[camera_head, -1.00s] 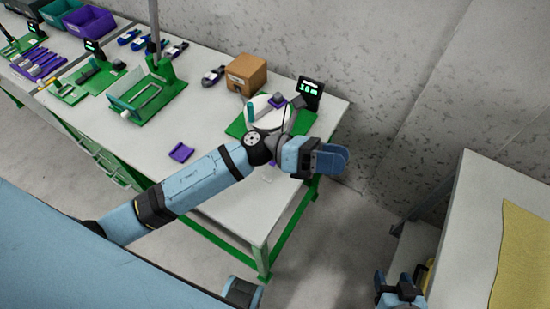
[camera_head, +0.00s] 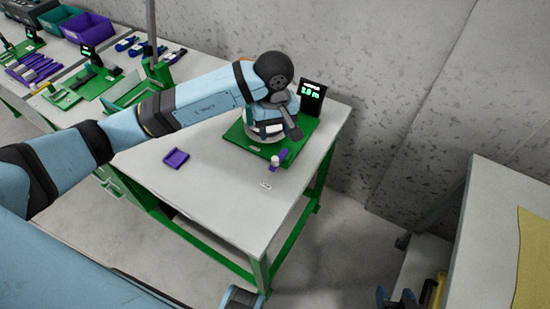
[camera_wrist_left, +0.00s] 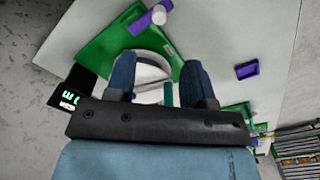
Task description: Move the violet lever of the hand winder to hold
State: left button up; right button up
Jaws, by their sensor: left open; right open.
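The hand winder stands on a green base (camera_head: 305,132) near the table's right end, with a white drum (camera_head: 256,133) mostly hidden under my left arm. A violet piece with a white knob, apparently the lever (camera_head: 284,153), shows at the base's front edge; it also shows in the left wrist view (camera_wrist_left: 137,27). My left gripper (camera_head: 277,116) is over the winder. In the left wrist view its two blue fingers (camera_wrist_left: 157,74) are apart over the drum, with nothing clearly held, and the lever lies beyond them. My right gripper (camera_head: 396,299) is open at the bottom edge, partly cut off.
A lit display (camera_head: 312,92) stands behind the winder. A violet tray (camera_head: 176,159) and a small white label (camera_head: 265,184) lie on the table (camera_head: 225,195). Green fixtures and bins crowd the left. The table front is clear. Another table with yellow cloth (camera_head: 533,260) is at right.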

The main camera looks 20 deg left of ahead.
aim_at(275, 158)
pick_arm(q)
notch_tip(275, 158, down, 12)
jog(key=shift+r, duration=0.1)
dwell(0.4)
grip_shut()
